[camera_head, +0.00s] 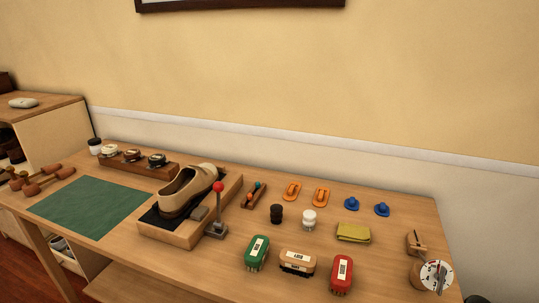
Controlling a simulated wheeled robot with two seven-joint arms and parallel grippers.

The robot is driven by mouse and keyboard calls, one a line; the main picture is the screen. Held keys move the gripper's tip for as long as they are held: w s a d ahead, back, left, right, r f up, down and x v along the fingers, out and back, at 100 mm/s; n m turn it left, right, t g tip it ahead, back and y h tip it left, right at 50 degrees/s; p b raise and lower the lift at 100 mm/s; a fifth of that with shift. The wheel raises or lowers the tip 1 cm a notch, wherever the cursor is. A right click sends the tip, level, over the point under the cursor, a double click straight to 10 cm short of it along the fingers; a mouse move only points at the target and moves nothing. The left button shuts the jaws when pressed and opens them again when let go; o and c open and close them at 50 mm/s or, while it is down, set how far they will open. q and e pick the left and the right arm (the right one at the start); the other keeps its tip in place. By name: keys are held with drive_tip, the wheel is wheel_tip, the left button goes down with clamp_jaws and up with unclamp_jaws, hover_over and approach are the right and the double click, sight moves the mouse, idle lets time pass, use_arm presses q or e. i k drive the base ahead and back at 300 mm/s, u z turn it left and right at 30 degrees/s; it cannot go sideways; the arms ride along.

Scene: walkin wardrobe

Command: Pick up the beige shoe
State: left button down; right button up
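The beige shoe (192,188) sits upright on a wooden stand (172,234) with a dark pad, left of the middle of the table. Its sole is dark brown and its opening faces up. A lever with a red ball knob (218,187) stands at the stand's right side, close to the shoe. Neither of my grippers shows in the head view.
A green mat (84,206) lies bare left of the stand. Behind stands a wooden rack (140,166) with tins. Right of the lever are several brushes, including a green one (257,252), a folded yellow-green cloth (353,232) and a round dial (437,276). A wall closes the back.

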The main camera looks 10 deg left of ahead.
sight(192, 181)
drive_tip(key=k, duration=0.5)
drive_tip(key=u, duration=1.9)
drive_tip(key=i, duration=1.25)
drive_tip(key=z, duration=2.15)
